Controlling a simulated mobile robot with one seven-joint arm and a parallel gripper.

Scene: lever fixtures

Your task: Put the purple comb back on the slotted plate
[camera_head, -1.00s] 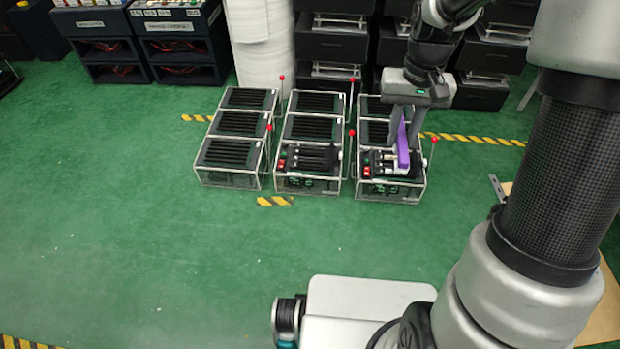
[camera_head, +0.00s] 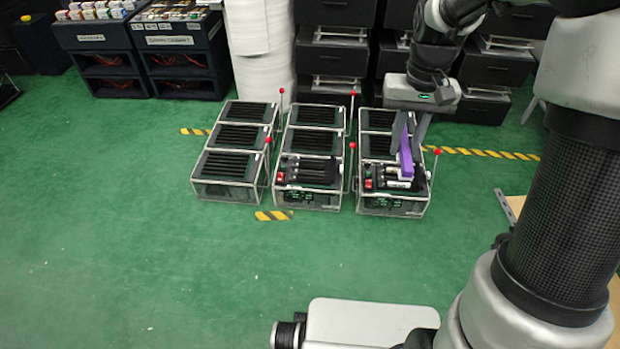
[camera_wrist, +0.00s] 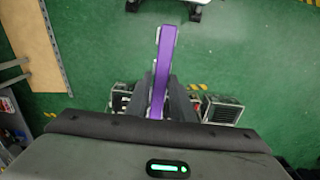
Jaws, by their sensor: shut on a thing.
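The purple comb (camera_head: 406,158) is a narrow purple bar, held between the fingers of my gripper (camera_head: 408,160) over the front of the right-hand fixture (camera_head: 392,207). In the wrist view the comb (camera_wrist: 160,70) runs lengthwise between the dark fingers of my gripper (camera_wrist: 162,98), which are shut on it. The slotted plate appears to be the dark slotted top (camera_head: 377,121) on that fixture; its front part is partly hidden by the comb and fingers. Whether the comb touches the fixture below I cannot tell.
Two similar framed fixtures stand to the left, a middle one (camera_head: 309,199) and a left one (camera_head: 228,189), with upright red-knobbed levers at their sides. One red-knobbed lever (camera_head: 437,153) stands close right of my gripper. Black drawers (camera_head: 333,55) stand behind. The green floor (camera_head: 180,260) in front is clear.

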